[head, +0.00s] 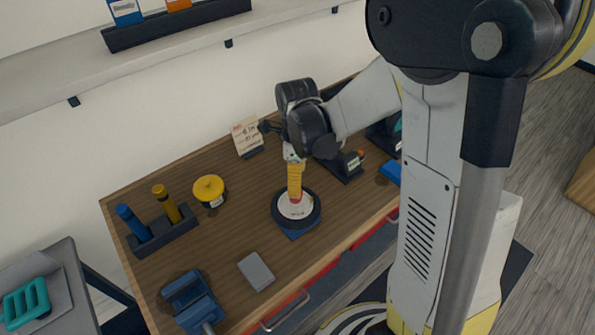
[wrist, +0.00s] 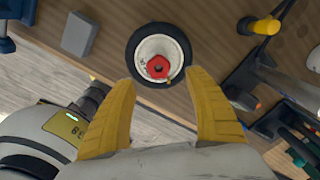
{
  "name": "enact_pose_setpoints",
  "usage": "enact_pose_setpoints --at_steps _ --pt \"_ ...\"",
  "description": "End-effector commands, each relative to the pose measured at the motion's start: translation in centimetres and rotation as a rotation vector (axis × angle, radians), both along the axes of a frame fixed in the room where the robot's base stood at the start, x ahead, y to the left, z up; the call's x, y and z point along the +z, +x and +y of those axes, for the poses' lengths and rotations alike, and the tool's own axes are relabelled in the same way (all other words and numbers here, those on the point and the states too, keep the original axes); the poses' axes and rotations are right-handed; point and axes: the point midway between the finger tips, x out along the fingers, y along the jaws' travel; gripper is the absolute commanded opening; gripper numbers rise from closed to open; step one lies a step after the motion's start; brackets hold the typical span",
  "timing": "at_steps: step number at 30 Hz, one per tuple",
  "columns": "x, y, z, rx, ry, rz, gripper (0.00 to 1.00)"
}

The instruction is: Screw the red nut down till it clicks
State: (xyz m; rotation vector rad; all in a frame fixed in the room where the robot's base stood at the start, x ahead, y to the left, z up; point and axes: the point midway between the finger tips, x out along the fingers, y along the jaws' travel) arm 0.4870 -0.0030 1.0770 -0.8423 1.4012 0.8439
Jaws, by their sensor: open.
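The red nut (wrist: 157,67) sits at the centre of a small wheel with a black tyre and a pale hub (wrist: 176,52). In the head view the wheel (head: 314,213) stands on a blue base (head: 299,234) on the wooden bench, and a bit of red nut shows below my gripper. My gripper (head: 295,192) points down over the hub. In the wrist view its two yellow fingers (wrist: 162,85) are spread apart, with nothing between them. The nut shows beyond the fingertips. How far it is screwed down I cannot tell.
A yellow-lidded pot (head: 209,187), a rack with blue and yellow handled tools (head: 165,240), a grey block (head: 257,271) and a blue vice (head: 192,300) stand left of the wheel. A small card (head: 247,136) stands behind. Bare wood lies between them.

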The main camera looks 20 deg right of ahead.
Motion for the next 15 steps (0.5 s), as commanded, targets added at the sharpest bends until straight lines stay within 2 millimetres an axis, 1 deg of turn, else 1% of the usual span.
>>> enact_pose_setpoints --at_steps 1,6,10,15 --pt "-1.3 0.0 0.0 0.001 0.0 0.0 0.62" --pt "-4.2 0.0 0.0 0.001 0.0 0.0 0.62" --pt "-5.7 0.0 0.0 0.002 0.0 0.0 0.62" --pt "-6.5 0.0 0.0 0.002 0.0 0.0 0.62"
